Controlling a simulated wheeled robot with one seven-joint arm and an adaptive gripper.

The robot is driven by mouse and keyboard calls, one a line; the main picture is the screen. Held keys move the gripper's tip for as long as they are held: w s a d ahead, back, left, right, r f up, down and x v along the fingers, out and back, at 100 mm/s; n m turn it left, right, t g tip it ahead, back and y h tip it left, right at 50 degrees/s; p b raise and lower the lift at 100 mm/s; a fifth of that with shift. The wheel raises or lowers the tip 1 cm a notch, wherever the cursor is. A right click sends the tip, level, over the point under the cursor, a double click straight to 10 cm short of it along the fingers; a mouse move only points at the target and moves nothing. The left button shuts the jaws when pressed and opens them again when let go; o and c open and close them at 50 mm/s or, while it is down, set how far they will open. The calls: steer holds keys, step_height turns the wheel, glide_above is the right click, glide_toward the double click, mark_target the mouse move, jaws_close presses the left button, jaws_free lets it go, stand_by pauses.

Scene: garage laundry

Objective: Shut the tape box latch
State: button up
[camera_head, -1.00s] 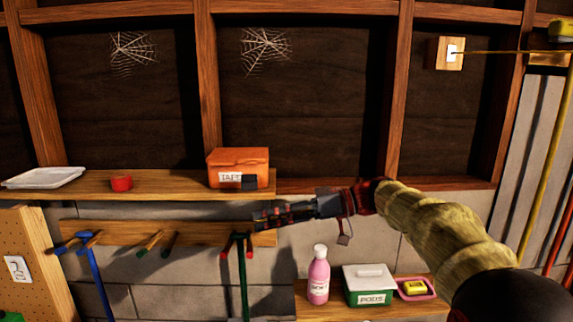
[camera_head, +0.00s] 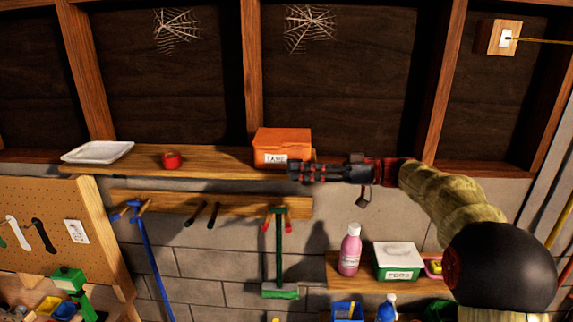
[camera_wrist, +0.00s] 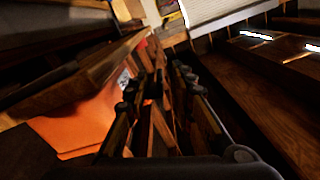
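The orange tape box (camera_head: 283,142) sits at the right end of the upper shelf, with a white label on its front. Its lid looks down. My gripper (camera_head: 292,171) points left and lies across the lower right of the box front in the head view. The gripper covers the spot of the box's dark latch, so I cannot tell the latch's state or any contact. In the wrist view the orange box (camera_wrist: 75,125) is at the left, beside the fingers (camera_wrist: 155,65).
The shelf (camera_head: 215,160) also holds a red tape roll (camera_head: 172,160) and a white tray (camera_head: 97,152). Hanging tools are on a rack (camera_head: 160,202) below. A pink bottle (camera_head: 350,250) and a green-and-white pods box (camera_head: 397,262) stand on a lower shelf.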

steer(key=shift+a, duration=0.2)
steer(key=shift+d, duration=0.25)
steer(key=shift+c, duration=0.3)
steer(key=shift+a, duration=0.15)
steer(key=shift+c, duration=1.3)
jaws_close()
